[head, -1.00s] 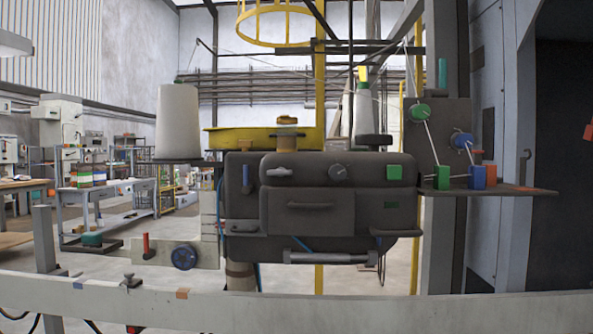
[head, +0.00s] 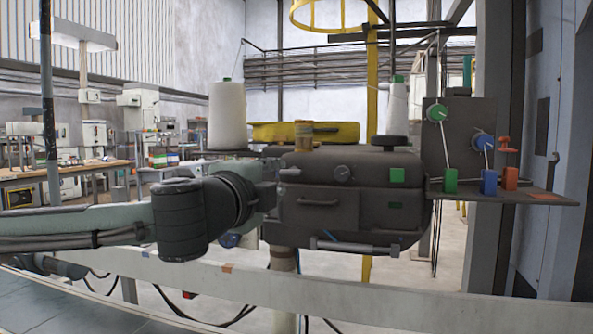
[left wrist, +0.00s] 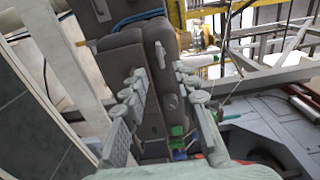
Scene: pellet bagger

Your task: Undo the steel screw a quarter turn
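The dark grey machine head (head: 352,205) stands ahead of me. A small light-grey wing-shaped piece (head: 291,171), which looks like the steel screw, sits on its front; in the left wrist view a pale bar-like piece (left wrist: 160,53) on the dark casing appears to be the same. My left gripper (head: 266,180) is at the left end of the machine head, partly lost against it. In the left wrist view my left gripper (left wrist: 163,94) has its fingers spread with nothing between them; the casing lies beyond. My right gripper is not in view.
A shelf (head: 500,197) at right carries green, blue and orange blocks. A white thread cone (head: 227,115) stands behind my arm. A pale rail (head: 330,300) crosses in front.

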